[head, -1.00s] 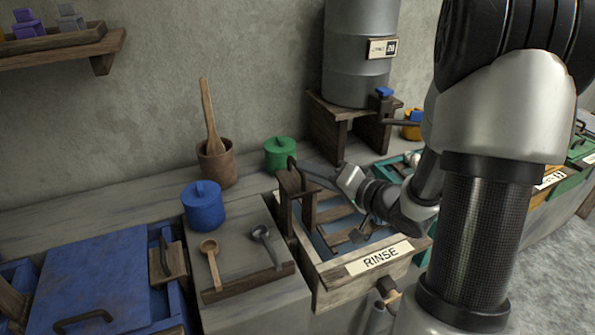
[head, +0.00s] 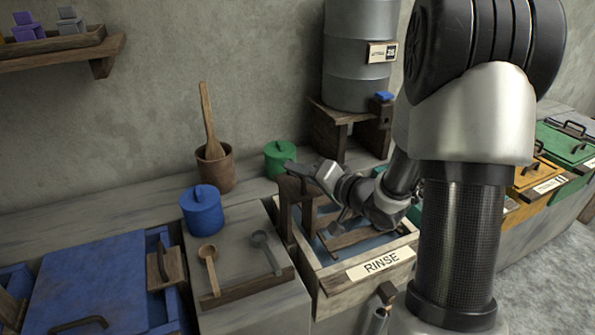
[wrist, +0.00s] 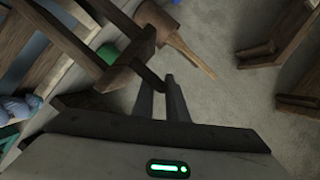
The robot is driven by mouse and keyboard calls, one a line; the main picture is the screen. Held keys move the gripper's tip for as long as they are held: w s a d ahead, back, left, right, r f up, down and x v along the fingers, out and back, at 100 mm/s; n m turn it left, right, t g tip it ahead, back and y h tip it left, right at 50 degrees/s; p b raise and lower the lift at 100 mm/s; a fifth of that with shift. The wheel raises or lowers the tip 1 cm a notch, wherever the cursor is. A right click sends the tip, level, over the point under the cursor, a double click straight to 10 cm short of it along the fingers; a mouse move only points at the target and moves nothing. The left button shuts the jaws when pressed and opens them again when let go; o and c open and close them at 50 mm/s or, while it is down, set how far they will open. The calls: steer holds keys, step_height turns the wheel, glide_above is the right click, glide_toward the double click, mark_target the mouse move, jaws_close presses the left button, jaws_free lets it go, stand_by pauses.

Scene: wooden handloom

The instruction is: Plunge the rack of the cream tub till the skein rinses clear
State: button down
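The pale wooden tub (head: 335,290) carries a RINSE label on its front and holds bluish-grey water. A wooden rack with slats (head: 350,239) lies in it, and a dark wooden upright frame (head: 284,205) rises at its left side. My gripper (head: 292,169) is at the top of that frame, reaching in from the right. In the wrist view, my gripper's two fingers (wrist: 163,92) are close together, beside a dark wooden bar (wrist: 118,79). Whether they grip it is unclear. I cannot make out a skein in the rinse tub; my arm hides its right part.
A blue pot (head: 202,210), green pot (head: 276,158) and mortar with pestle (head: 214,170) stand left and behind. Ladles (head: 208,268) lie on the left block. A grey barrel (head: 358,60) stands behind. Yellow (head: 532,173) and green (head: 570,142) lids are right.

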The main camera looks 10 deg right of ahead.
steer(key=shift+a+r+p, duration=0.15)
steer(key=shift+r+p, duration=1.6)
steer(key=shift+p, duration=0.2)
steer(key=shift+f, duration=0.1)
steer(key=c, duration=1.8)
jaws_free()
steer(key=shift+s, duration=0.1)
steer(key=shift+s, duration=0.1)
steer(key=p+v, duration=0.2)
steer(key=v, duration=1.5)
steer(key=shift+p, duration=0.35)
